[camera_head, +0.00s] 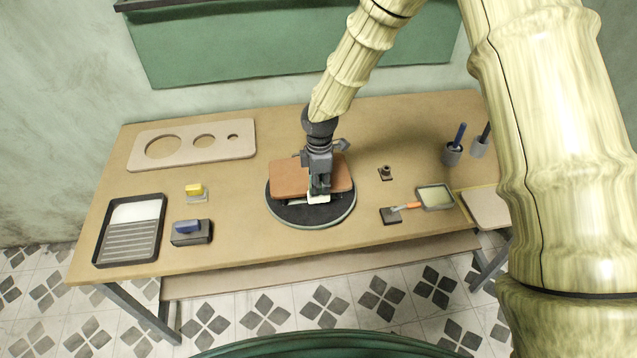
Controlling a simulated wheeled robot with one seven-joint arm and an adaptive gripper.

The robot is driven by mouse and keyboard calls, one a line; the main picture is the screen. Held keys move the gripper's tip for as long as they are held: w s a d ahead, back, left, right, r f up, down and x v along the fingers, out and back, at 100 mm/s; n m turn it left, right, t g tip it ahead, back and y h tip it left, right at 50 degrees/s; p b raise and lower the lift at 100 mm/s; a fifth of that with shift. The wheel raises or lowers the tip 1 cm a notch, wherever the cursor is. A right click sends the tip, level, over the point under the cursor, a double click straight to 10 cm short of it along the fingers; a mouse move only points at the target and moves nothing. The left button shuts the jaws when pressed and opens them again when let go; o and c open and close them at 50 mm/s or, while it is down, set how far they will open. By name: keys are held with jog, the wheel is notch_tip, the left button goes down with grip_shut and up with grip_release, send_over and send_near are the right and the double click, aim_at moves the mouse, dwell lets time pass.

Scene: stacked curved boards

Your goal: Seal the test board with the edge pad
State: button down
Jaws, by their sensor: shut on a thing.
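The test board (287,179), an orange-brown curved board, lies on a dark round turntable (274,205) with a green rim at the middle of the table. My gripper (320,191) points down over the board's front part, right of its middle. It is shut on a small pale pad (318,198), which I take to be the edge pad. The pad is at the board's front edge; I cannot tell whether it touches. My fingers hide part of the pad and of the board.
On the left are a ribbed black tray (128,252), a yellow-topped block (195,191) and a blue-handled block (191,230). A template with holes (181,143) lies behind. On the right are an orange-handled brush (408,206), a small tray (435,197) and cups (452,154).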

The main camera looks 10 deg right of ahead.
jog(key=shift+d, duration=0.15)
jog(key=shift+d, duration=0.9)
jog(key=shift+w+d+p, duration=0.1)
jog(key=shift+d+p, duration=0.3)
jog(key=shift+d, duration=0.55)
jog(key=shift+d, duration=1.05)
jog(key=shift+p, duration=0.3)
jog(key=shift+w+d+n+p, duration=0.15)
jog(key=shift+d+n+p, duration=0.35)
jog(key=shift+d+n, duration=0.6)
